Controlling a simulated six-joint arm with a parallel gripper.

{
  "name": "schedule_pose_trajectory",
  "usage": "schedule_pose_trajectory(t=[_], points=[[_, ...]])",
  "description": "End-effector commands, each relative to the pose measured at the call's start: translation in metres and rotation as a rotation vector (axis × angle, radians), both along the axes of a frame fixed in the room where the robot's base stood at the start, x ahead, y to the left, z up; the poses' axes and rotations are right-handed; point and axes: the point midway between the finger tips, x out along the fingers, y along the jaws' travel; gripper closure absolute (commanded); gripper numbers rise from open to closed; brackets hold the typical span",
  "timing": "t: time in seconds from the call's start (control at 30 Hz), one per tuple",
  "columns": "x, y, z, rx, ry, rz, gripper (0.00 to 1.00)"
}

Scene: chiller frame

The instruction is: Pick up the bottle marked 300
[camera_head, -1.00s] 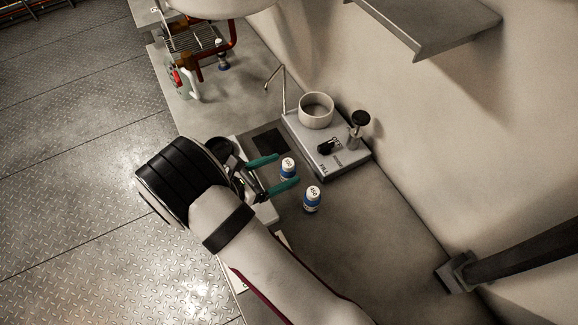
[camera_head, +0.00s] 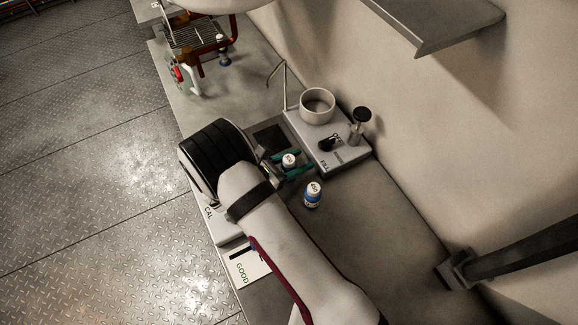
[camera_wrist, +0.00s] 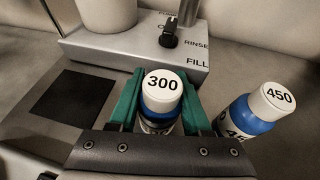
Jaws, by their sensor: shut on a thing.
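The bottle marked 300 (camera_wrist: 162,84) has a white cap and a blue body. In the wrist view it stands between the green fingers of my gripper (camera_wrist: 161,100), which is shut on it. In the head view the bottle (camera_head: 289,160) shows at the fingers, with its lower part hidden. I cannot tell whether its base touches the bench. A second bottle, marked 450 (camera_wrist: 278,95), stands to the right, just outside the right finger. It also shows in the head view (camera_head: 313,194), upright on the bench.
A grey rinse and fill station (camera_head: 343,153) with a white cup (camera_head: 317,105) and a black-topped knob stands behind the bottles. A dark square pad (camera_head: 270,138) lies left of it. A CAL box and a GOOD card (camera_head: 246,264) are at the front edge. Bench to the right is clear.

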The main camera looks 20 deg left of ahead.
Motion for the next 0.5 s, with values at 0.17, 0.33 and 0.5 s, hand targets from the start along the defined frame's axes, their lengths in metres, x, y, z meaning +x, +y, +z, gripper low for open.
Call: schedule_pose_trajectory(t=[0.17, 0.33, 0.5], points=[[0.000, 0.000, 0.000, 0.000, 0.000, 0.000, 1.00], [0.000, 0.000, 0.001, 0.001, -0.001, 0.000, 1.00], [0.000, 0.001, 0.018, 0.004, -0.003, -0.001, 1.00]])
